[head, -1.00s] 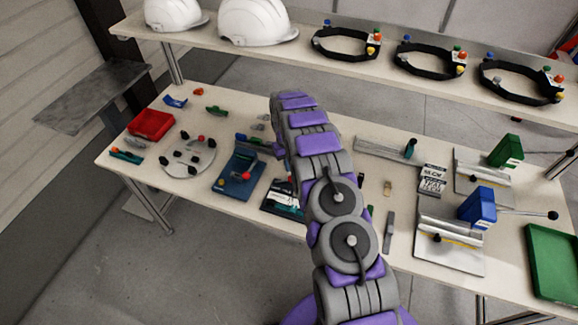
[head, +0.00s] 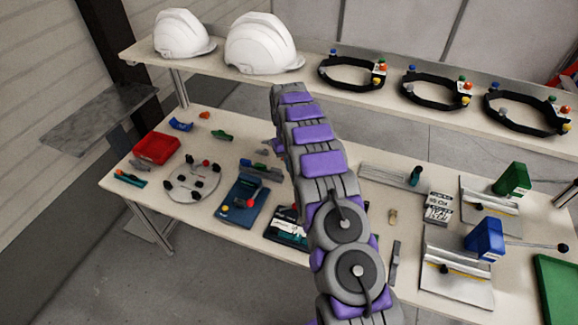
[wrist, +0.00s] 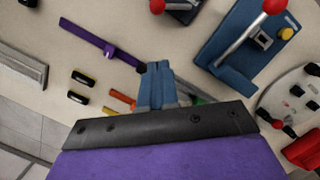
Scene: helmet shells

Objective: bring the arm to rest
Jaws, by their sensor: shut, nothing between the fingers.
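My arm, grey and purple segments, rises through the middle of the head view and reaches over the workbench (head: 225,262). My gripper (wrist: 157,68) shows in the wrist view as two blue fingers pressed together, with nothing between them. It is above the bench top, near a purple strip with a clip (wrist: 105,48) and several small parts. A blue fixture with a lever (wrist: 252,35) lies to the right of the fingers in the wrist view.
An upper shelf (head: 330,92) behind the arm carries white helmet shells (head: 259,45) and black headbands (head: 350,85). A red tray (head: 156,147), a round grey plate (head: 192,183) and a blue fixture (head: 242,200) stand left. Blue (head: 485,240) and green (head: 512,180) blocks stand right.

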